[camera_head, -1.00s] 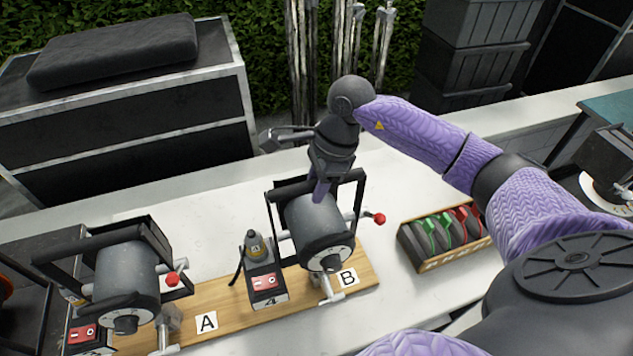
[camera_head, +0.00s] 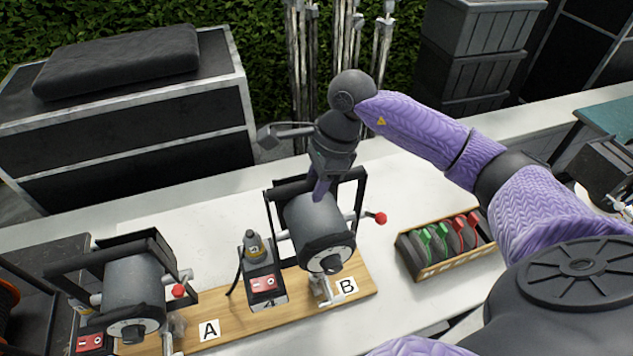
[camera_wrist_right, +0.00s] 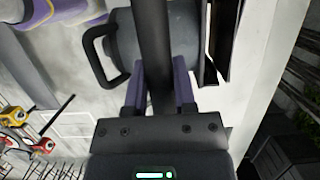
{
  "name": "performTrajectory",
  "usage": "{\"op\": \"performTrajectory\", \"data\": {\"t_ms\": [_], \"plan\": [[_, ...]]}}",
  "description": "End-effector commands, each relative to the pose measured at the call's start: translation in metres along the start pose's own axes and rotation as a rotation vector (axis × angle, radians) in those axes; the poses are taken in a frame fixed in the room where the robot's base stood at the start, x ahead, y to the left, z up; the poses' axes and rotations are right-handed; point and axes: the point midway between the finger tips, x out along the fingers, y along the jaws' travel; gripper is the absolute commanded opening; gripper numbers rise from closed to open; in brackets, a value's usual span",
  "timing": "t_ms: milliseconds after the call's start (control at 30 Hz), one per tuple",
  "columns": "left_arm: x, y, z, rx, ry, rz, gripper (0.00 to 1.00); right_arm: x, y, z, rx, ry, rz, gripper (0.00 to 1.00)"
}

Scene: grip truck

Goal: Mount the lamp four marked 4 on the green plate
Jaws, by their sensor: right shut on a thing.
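A dark grey drum-shaped lamp (camera_head: 321,230) in a black yoke is over the board's right end, behind the letter B, in the head view. It has a round pale-rimmed front and a red knob at its right. My right gripper (camera_head: 320,188) comes from above and is shut on the black bar of its yoke. The wrist view shows my purple fingers (camera_wrist_right: 158,88) on both sides of this bar (camera_wrist_right: 156,50). A small box (camera_head: 264,284) with a red switch and a partly hidden 4 stands left of the lamp. I cannot make out a green plate. My left gripper is not in view.
A second lamp (camera_head: 134,285) stands at the left end of the wooden board (camera_head: 245,324), near the letter A. A box (camera_head: 455,263) of green and red clips lies right of the board. White table is clear behind. Grey crates and poles stand beyond.

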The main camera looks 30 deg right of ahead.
Motion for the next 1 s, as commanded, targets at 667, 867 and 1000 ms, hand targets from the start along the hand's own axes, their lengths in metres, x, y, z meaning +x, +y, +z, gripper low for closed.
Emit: {"op": "performTrajectory", "data": {"t_ms": [667,867,1000], "plan": [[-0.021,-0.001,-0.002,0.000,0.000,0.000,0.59,-0.031,-0.001,0.010,-0.001,-0.003,-0.004,0.00],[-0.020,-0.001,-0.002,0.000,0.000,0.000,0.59,-0.031,-0.001,0.010,0.000,-0.003,-0.003,0.00],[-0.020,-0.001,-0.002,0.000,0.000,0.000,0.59,-0.030,-0.001,0.010,-0.003,-0.003,-0.002,0.00]]}}
